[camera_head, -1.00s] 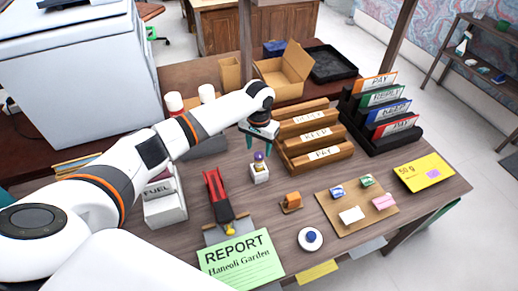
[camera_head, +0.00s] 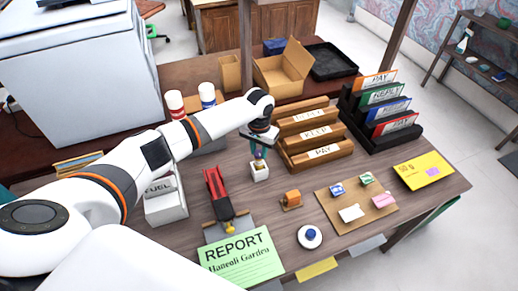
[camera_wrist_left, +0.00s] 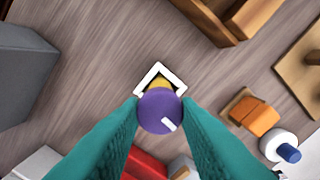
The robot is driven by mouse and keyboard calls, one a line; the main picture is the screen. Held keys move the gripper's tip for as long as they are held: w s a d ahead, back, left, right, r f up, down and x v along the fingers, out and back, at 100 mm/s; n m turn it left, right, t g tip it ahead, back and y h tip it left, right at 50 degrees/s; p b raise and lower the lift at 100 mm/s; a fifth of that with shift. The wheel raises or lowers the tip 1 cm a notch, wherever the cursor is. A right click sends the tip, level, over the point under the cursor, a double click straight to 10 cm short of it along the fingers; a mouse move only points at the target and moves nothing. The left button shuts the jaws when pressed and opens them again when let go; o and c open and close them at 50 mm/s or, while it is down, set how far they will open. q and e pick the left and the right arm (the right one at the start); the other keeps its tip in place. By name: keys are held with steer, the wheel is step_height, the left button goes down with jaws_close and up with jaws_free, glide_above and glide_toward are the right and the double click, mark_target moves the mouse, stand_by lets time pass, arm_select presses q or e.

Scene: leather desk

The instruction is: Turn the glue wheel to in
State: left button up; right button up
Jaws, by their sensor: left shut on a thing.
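The glue wheel is a round purple knob (camera_wrist_left: 161,111) with a white tick pointing to the lower right in the left wrist view. A bit of yellow shows under it, above a small square white holder (camera_wrist_left: 150,72). In the head view the white holder (camera_head: 260,173) stands on the wooden desk, and the wheel is mostly hidden by the fingers. My left gripper (camera_head: 258,152) reaches down from above, its teal fingers (camera_wrist_left: 161,113) shut on the wheel from both sides. My right gripper is not in view.
A red stapler-like tool (camera_head: 218,195) lies left of the holder. Wooden PAY and KEEP racks (camera_head: 320,153) stand close behind to the right. An orange block (camera_head: 291,199), a round white thing with a blue top (camera_head: 309,236) and a green REPORT sheet (camera_head: 240,262) lie nearer the front.

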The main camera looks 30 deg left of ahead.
mark_target(259, 153)
arm_select(q)
steer(key=shift+r+m+p, duration=0.15)
steer(key=shift+m+p, duration=0.15)
steer(key=shift+p, duration=0.25)
steer(key=o, duration=1)
step_height(259, 153, up, 12)
steer(key=b, duration=0.1)
steer(key=shift+b, duration=0.35)
steer(key=shift+f, duration=0.2)
